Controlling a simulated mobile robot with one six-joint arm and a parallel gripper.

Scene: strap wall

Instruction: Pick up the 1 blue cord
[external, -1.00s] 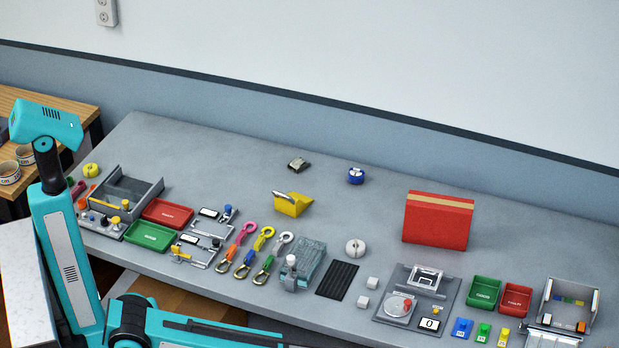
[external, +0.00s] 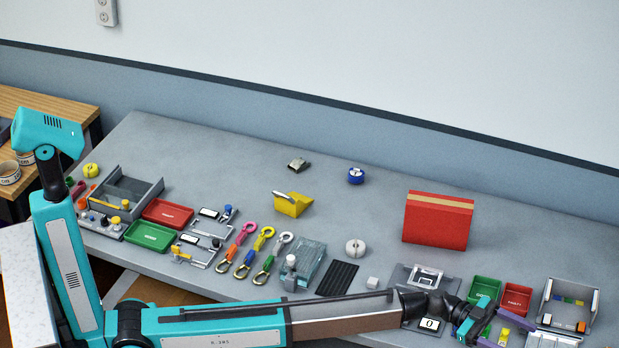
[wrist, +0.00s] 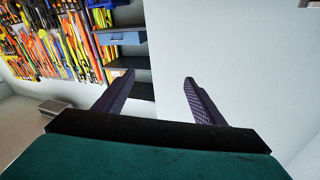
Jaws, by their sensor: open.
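My gripper (external: 500,328) is open and empty, above the front right part of the table in the external view. In the wrist view its two dark purple fingers (wrist: 159,79) stand apart with only pale wall between them. Many cords or straps (wrist: 55,45), mostly orange and yellow, hang on a wall at the upper left there, away from the fingers. Some blue (wrist: 101,17) shows at their right, but I cannot tell whether it is the blue cord. No single blue cord can be picked out for sure in either view.
Dark shelves (wrist: 126,63) stand right of the hanging straps. The wall further right is bare. The table's back middle is mostly free.

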